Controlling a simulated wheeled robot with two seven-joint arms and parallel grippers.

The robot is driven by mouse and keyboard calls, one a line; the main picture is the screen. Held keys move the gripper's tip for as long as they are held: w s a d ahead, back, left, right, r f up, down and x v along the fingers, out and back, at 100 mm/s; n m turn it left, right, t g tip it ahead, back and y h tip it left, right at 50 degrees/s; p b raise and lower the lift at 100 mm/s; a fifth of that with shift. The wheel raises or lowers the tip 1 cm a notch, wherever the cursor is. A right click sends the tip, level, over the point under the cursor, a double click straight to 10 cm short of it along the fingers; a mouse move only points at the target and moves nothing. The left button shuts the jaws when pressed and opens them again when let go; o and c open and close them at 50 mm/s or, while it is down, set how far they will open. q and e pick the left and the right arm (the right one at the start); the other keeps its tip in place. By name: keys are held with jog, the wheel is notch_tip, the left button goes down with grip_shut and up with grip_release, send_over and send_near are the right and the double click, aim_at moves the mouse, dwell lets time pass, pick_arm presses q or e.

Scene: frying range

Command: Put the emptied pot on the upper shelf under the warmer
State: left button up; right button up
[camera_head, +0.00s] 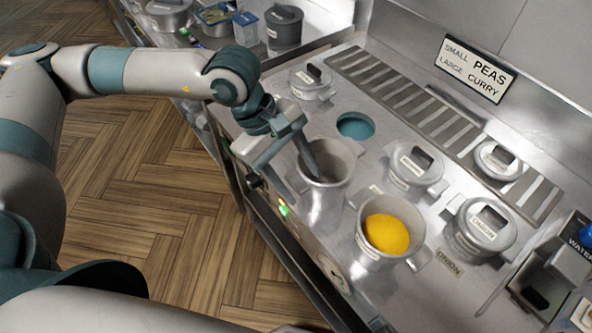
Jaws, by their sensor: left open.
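A tall grey metal pot (322,205) without a lid stands on the steel range top near its front edge. The part of its inside that shows looks grey, with no food visible; the bottom is hidden. My left gripper (308,160) is open at this pot, with a dark finger reaching over the rim into its mouth. I cannot tell whether the fingers touch the wall. I cannot make out an upper shelf or a warmer in this view. My right gripper is not in view.
An open pot of yellow food (386,233) stands close by. Lidded pots (413,165), (484,226), (311,82) stand around it. A round teal opening (356,125) is behind the tall pot. A slotted grate (440,120) runs along the wall below a sign (474,69).

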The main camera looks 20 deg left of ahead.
pick_arm(q)
jog(key=shift+r, duration=0.15)
jog(key=shift+a+r, duration=0.2)
jog(key=shift+r, duration=0.05)
jog(key=b+v, duration=0.3)
jog(key=v, duration=0.8)
jog(key=shift+r, duration=0.15)
